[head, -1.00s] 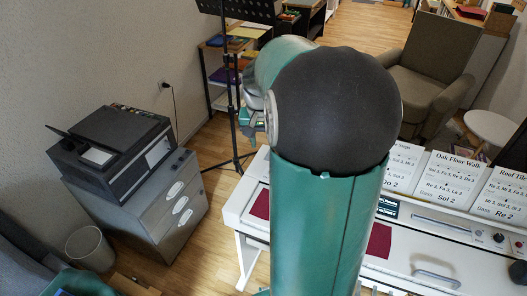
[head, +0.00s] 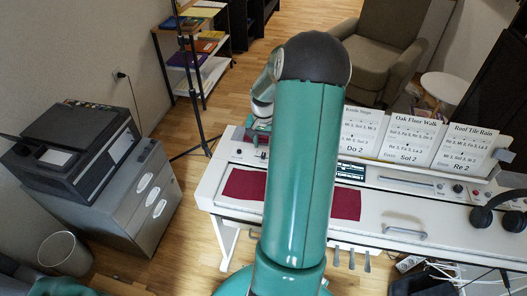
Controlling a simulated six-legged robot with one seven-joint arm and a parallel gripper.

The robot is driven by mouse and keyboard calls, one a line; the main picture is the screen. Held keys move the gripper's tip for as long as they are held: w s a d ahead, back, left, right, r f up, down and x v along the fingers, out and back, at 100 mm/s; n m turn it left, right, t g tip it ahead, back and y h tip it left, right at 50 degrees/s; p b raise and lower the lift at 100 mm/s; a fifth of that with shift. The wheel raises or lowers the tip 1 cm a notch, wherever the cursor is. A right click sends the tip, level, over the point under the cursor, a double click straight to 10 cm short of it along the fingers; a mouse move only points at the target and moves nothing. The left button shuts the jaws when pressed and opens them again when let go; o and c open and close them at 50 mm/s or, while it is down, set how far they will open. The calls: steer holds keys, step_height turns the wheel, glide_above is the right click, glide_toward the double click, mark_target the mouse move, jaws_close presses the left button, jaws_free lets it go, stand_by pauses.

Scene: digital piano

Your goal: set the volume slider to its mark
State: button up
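The white digital piano (head: 385,212) stands across the middle and right of the head view. Its top panel has a small lit display (head: 350,172), a long narrow slot (head: 405,182) and a dark knob (head: 457,188). Small controls (head: 238,151) show at the panel's left end. I cannot make out the volume slider or its mark at this size. My gripper (head: 256,138) is at the left part of the panel, small and partly hidden by my arm. Whether it is open or shut, or touches a control, does not show.
A dark red cloth (head: 242,184) lies along the piano's front, partly behind my arm. Song cards (head: 408,138) stand at the back. Headphones (head: 497,212) rest at the right end. A printer (head: 72,150) on a drawer cabinet stands left, with open floor between.

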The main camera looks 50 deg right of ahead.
mark_target(263, 154)
steer(key=shift+f, duration=2.35)
jaws_close()
